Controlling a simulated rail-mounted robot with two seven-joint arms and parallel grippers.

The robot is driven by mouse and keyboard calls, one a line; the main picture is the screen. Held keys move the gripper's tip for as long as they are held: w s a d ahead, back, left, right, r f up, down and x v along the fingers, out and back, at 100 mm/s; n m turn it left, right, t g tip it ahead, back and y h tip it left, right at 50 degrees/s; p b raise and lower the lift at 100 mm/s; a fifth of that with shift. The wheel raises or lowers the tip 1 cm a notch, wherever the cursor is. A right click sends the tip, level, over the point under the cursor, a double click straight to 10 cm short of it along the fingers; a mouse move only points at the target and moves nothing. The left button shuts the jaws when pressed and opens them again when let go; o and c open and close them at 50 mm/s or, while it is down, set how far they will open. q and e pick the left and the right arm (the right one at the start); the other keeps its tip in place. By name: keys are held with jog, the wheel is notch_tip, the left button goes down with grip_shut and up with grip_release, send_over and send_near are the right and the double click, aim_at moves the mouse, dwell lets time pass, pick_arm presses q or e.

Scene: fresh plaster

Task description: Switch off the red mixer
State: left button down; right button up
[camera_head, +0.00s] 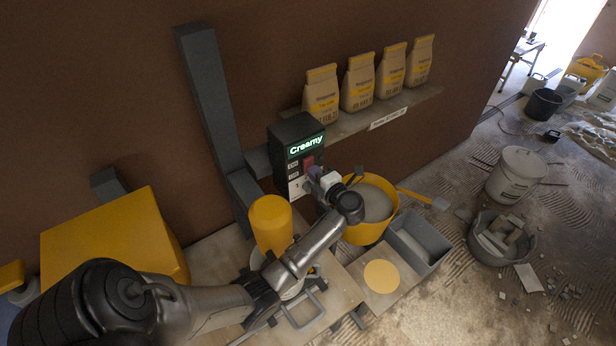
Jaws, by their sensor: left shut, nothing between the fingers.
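A dark control box (290,148) is on the wall, with a lit green "Creamy" display and a light front panel. A red switch (308,162) sits on the panel below the display. My left gripper (313,180) is shut and empty, its fingertips close to the panel just below the red switch. I cannot tell whether they touch it. My left wrist hides part of the panel's lower right. No red mixer body can be made out. A yellow bucket (357,233) of pale plaster stands behind my left wrist. My right gripper is out of view.
Several plaster bags (358,82) stand on a wall shelf (420,96) to the right of the box. A yellow cylinder (270,222) stands beside my left forearm. A grey tub (418,246) is right of the bucket. A grey post (207,95) rises left of the box.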

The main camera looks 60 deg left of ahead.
pick_arm(q)
jog(key=shift+a+p, duration=0.1)
jog(key=shift+p, duration=0.4)
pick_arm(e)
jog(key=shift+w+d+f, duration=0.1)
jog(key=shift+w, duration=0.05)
pick_arm(q)
jog(key=d+f+b, duration=0.2)
jog(key=d+b, duration=0.2)
jog(key=d, duration=1)
jog(key=shift+w+f, duration=0.15)
jog(key=shift+w, duration=0.3)
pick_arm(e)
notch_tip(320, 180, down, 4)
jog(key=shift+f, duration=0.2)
